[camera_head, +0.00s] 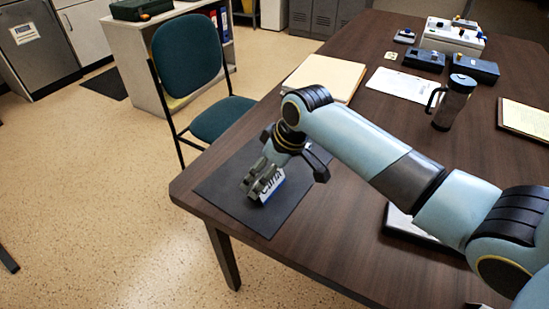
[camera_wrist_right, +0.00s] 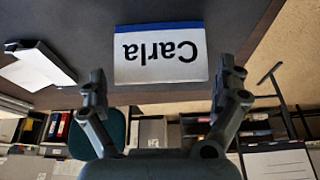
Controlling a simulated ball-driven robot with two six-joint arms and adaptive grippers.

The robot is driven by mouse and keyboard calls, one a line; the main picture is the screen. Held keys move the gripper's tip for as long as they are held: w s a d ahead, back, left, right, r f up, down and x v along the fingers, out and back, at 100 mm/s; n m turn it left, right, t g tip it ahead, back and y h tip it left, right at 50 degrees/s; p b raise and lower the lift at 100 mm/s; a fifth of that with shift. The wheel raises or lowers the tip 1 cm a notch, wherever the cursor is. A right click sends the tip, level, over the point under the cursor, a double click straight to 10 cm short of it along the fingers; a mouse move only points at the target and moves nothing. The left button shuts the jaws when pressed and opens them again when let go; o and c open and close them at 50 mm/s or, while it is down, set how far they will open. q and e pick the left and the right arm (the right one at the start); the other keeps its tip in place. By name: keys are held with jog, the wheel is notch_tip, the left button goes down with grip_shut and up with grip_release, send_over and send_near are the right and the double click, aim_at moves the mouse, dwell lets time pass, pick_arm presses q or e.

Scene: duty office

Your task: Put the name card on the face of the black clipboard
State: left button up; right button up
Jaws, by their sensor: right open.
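The name card (camera_head: 270,187), white with a blue edge and the word Carla, rests on a dark flat mat at the table's near left corner. In the right wrist view the name card (camera_wrist_right: 161,58) shows upside down, just beyond the fingertips and between their lines. My right gripper (camera_head: 264,178) is open over the mat, its fingers partly covering the card in the head view. A dark-edged board with a white sheet, seemingly the black clipboard (camera_head: 400,222), lies under my right forearm, which hides much of it. My left gripper is not in view.
The dark mat (camera_head: 225,188) lies near the table edge. Behind it are a paper stack (camera_head: 325,75) and a white sheet (camera_head: 402,86). A dark mug (camera_head: 455,103) stands at right, beside a brown clipboard (camera_head: 525,119). A teal chair (camera_head: 187,55) stands at the far left side.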

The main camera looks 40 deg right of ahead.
jog(key=p+v, duration=0.1)
jog(key=v, duration=1)
jog(key=shift+p, duration=0.3)
jog(key=shift+s, duration=0.1)
